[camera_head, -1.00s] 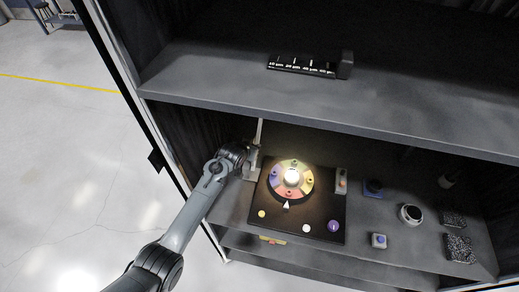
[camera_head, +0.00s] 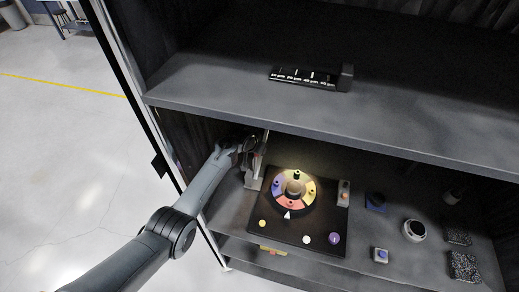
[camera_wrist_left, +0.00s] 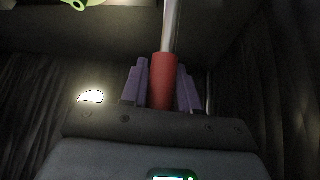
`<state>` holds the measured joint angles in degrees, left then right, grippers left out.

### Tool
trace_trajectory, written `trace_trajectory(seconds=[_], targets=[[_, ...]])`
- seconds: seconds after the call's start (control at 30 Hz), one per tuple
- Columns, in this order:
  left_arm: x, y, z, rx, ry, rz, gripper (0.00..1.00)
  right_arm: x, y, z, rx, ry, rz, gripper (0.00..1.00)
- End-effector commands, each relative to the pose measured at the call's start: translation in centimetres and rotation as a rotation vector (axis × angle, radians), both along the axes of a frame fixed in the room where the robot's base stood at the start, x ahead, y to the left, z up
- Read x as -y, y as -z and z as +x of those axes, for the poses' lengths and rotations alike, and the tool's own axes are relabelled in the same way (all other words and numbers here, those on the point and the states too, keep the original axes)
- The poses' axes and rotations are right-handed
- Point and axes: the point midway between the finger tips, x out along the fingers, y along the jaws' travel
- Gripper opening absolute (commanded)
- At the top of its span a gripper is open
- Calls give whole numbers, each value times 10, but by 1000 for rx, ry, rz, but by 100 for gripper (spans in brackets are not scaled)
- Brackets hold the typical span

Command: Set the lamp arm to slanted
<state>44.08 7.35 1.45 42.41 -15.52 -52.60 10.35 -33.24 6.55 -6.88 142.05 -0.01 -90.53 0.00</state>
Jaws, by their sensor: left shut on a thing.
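The lamp arm shows in the left wrist view as a metal rod (camera_wrist_left: 171,27) with a red grip (camera_wrist_left: 163,82). The red grip sits between the purple fingers of my left gripper (camera_wrist_left: 162,88), which is shut on it. In the head view my left gripper (camera_head: 257,168) is at the left edge of the dark board (camera_head: 318,222), and the thin rod (camera_head: 266,143) rises from it, close to upright. A round coloured dial (camera_head: 309,187) lies on the board, right of the gripper. My right gripper is not in view.
A shelf edge (camera_head: 330,132) runs just above the gripper, with a black strip (camera_head: 305,77) on that shelf. Right of the board are a blue-topped box (camera_head: 380,255), a round white-rimmed object (camera_head: 414,230) and speckled blocks (camera_head: 463,265).

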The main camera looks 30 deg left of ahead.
Motion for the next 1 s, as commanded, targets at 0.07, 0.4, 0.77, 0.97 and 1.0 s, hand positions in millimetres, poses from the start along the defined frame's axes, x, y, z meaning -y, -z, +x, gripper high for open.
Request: trace_trajectory(seconds=[0.07, 0.4, 0.77, 0.97, 1.0], targets=[[0, 2, -1, 0, -1, 0, 31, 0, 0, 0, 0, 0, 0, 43], [0, 1, 0, 1, -1, 0, 50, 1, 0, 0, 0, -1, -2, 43], [0, -11, -7, 2, 0, -1, 50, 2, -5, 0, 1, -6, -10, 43], [-1, -31, -20, 2, -1, -1, 50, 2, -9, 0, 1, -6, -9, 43], [-1, -36, -23, 3, 0, -1, 50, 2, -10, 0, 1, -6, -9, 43]])
